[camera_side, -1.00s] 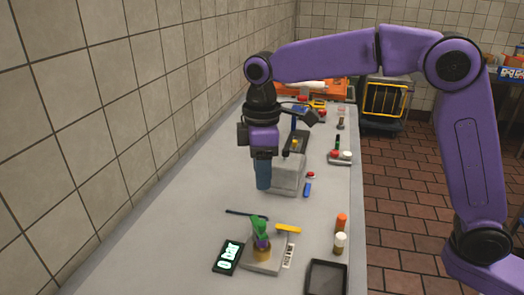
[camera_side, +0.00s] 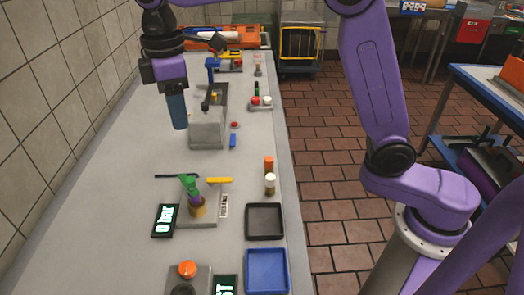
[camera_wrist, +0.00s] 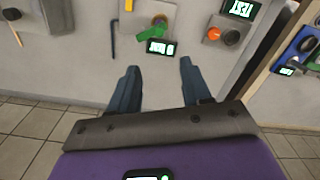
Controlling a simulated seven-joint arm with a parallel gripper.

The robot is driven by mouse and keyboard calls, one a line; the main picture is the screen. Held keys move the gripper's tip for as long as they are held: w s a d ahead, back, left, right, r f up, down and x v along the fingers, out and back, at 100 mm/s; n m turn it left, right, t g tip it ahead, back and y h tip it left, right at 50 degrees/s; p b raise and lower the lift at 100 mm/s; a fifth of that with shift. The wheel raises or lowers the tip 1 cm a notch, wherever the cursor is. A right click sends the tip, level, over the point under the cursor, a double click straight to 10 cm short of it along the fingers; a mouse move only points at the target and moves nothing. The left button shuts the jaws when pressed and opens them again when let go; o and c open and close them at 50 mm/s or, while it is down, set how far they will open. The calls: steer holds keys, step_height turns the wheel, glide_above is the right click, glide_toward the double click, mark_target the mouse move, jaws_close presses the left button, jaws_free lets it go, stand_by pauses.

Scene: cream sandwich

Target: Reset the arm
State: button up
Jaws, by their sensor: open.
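My gripper (camera_side: 178,112) hangs above the left part of the grey counter (camera_side: 120,200), pointing down, beside a grey box-shaped device. In the wrist view its two blue fingers (camera_wrist: 158,85) are spread apart with nothing between them. The purple arm reaches over the counter from the right in the side view, and its upper part is cut off by the top edge.
An orange-topped device (camera_side: 187,269) sits at the front. The counter's left side is clear.

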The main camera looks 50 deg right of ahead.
steer(key=s+d+f, duration=0.3)
steer(key=s+d, duration=0.4)
steer(key=s, duration=0.2)
steer(key=s+d+f, duration=0.4)
steer(key=s+d, duration=0.3)
steer(key=s, duration=0.3)
steer(key=s+d+f, duration=0.3)
steer(key=s+d, duration=0.4)
steer(key=s, duration=0.2)
steer(key=shift+s+d+f+m, duration=0.15)
steer(key=shift+s+f+m, duration=0.15)
steer(key=shift+s, duration=0.05)
